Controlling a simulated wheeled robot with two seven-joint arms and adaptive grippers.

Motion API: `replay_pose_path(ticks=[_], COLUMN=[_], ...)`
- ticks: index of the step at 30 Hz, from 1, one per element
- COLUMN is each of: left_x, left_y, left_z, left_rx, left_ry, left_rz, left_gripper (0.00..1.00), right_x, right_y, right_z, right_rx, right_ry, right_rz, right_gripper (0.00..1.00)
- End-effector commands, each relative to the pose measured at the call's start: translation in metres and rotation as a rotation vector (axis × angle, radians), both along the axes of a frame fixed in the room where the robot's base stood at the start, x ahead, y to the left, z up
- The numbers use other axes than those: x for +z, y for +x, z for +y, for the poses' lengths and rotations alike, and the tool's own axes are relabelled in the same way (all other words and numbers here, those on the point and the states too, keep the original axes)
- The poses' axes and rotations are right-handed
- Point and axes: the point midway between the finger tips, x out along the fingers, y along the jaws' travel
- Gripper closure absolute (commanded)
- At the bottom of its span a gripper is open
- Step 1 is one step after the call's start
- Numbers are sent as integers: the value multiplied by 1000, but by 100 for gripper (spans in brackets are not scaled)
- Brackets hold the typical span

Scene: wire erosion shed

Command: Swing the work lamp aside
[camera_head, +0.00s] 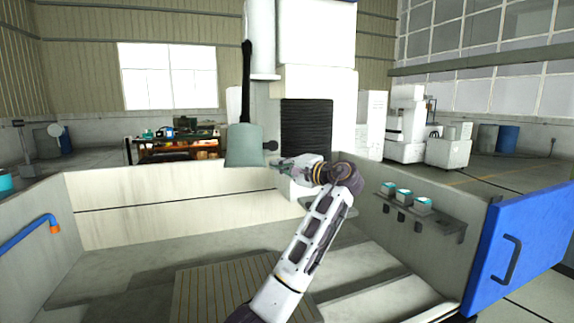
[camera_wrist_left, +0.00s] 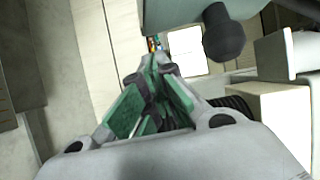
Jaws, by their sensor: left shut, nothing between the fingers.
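The work lamp has a grey-green shade (camera_head: 243,147) hanging from a black arm (camera_head: 246,80), with a dark round knob (camera_head: 270,146) on the shade's right side. In the left wrist view the knob (camera_wrist_left: 224,36) is large at the top, right of the fingers, and part of the shade (camera_wrist_left: 178,14) shows above it. My left gripper (camera_head: 273,162) is just below the knob in the head view. Its fingers (camera_wrist_left: 154,58) are shut and hold nothing; a gap shows between them and the knob in the wrist view. My right gripper is not in view.
The lamp hangs in front of the white machine column with black bellows (camera_head: 306,130). The pale tank walls (camera_head: 150,200) enclose a slatted plate (camera_head: 215,290). A shelf with small pots (camera_head: 404,196) is on the right wall, beside a blue door (camera_head: 515,250).

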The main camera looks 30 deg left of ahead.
Motion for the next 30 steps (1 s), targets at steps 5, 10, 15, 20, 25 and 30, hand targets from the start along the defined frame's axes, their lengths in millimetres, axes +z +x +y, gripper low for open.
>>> replay_pose_path(ticks=[5, 10, 15, 20, 25, 30], left_x=[-1, -1, -1, -1, -1, -1], left_y=[-8, -12, -12, -12, -11, -9], left_z=[4, 6, 6, 6, 7, 13], left_rx=[1, 0, 0, 0, -3, -16], left_ry=[0, 0, 0, 0, 0, 0], left_rz=[1, 0, 1, 1, 1, 3], left_gripper=[100, 100, 100, 100, 100, 100], right_x=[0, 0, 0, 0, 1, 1], right_y=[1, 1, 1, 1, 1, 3], right_z=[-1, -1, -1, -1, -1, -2], right_rx=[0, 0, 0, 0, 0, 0], right_ry=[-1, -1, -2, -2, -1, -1], right_rz=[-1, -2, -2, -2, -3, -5], right_gripper=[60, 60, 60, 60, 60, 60])
